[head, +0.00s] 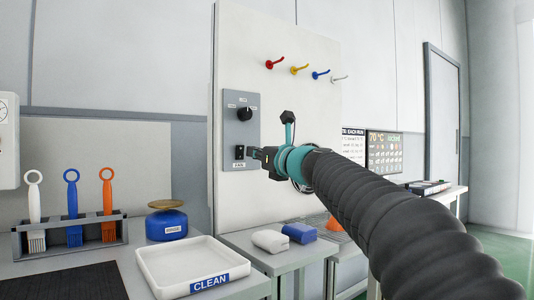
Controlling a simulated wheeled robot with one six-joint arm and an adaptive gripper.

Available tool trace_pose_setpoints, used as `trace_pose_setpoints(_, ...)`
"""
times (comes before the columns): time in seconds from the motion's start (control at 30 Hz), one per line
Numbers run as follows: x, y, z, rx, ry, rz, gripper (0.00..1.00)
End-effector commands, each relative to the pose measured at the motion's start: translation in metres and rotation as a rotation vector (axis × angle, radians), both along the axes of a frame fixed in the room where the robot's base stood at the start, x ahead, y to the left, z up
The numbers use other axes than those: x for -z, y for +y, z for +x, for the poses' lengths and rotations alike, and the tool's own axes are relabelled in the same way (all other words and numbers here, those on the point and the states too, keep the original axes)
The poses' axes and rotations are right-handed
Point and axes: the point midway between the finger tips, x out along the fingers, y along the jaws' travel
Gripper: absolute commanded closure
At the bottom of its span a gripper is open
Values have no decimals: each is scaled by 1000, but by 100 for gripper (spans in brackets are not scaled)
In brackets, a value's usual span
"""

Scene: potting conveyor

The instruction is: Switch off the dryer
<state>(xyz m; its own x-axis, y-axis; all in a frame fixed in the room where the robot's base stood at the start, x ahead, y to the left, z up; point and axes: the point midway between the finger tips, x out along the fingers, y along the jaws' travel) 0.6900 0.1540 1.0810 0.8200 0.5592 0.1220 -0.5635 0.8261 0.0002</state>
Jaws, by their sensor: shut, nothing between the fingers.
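A grey control panel (230,130) is fixed on the white upright board. It has a black rotary knob (244,114) at the top, with small labels around it that are too small to read surely. A small black switch (239,152) sits below the knob, above a white label. My gripper (257,154) is shut and empty, just right of the switch and pointing left toward the panel. I cannot tell whether it touches the panel, or which way the switch is set. No part in view is clearly marked as the dryer.
Colored hooks (297,69) line the upper board. At left stand a brush rack (70,238), a blue round container (167,225) and a white tray (190,262) marked CLEAN. White and blue blocks (299,232) lie on a lower table. A dark display (384,152) shows 70 °C.

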Motion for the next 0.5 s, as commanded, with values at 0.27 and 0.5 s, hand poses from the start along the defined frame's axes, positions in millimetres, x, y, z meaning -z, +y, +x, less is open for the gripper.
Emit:
trace_pose_setpoints(0.27,-5,21,30,-1,0,0,100)
trace_pose_setpoints(0.5,-5,25,36,-1,0,0,100)
